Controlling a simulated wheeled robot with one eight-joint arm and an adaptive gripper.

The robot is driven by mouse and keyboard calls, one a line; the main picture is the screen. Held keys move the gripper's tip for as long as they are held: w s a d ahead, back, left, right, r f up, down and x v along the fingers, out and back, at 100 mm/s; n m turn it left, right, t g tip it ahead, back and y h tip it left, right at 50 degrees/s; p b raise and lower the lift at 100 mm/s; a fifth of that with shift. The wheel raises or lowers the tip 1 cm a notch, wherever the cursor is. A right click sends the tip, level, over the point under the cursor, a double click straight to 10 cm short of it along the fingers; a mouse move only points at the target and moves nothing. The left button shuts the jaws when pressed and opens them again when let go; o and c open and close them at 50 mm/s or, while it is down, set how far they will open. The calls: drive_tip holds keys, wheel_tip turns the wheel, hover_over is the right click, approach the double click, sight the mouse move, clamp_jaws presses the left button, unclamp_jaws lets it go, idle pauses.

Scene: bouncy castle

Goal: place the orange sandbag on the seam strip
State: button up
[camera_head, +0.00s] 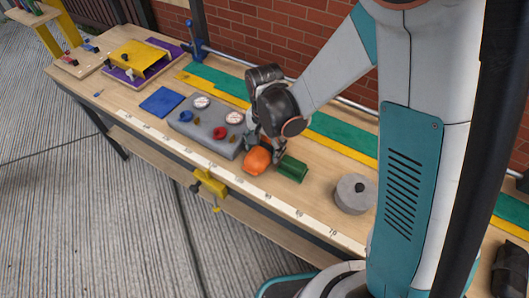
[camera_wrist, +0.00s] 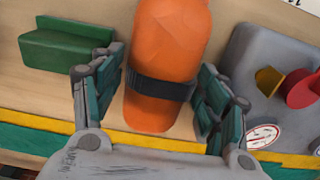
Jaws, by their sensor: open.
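The orange sandbag (camera_head: 257,160) lies on the wooden bench near its front edge. In the wrist view the sandbag (camera_wrist: 165,50) is a rounded orange bag with a dark band around its middle. My gripper (camera_head: 263,143) is down at the sandbag, and its upper part is partly hidden behind the gripper in the head view. In the wrist view my gripper (camera_wrist: 160,85) is open, with one finger on each side of the bag near the band. A long green and yellow strip (camera_head: 340,130), seemingly the seam strip, runs along the back of the bench; it also shows in the wrist view (camera_wrist: 50,132).
A green block (camera_head: 292,168) lies close right of the sandbag. A grey gauge panel (camera_head: 190,130) is close left. A grey round weight (camera_head: 354,193) stands farther right. A yellow clamp (camera_head: 209,184) grips the front edge. A brick wall (camera_head: 260,38) stands behind.

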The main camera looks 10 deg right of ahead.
drive_tip(key=shift+r, duration=0.1)
clamp_jaws()
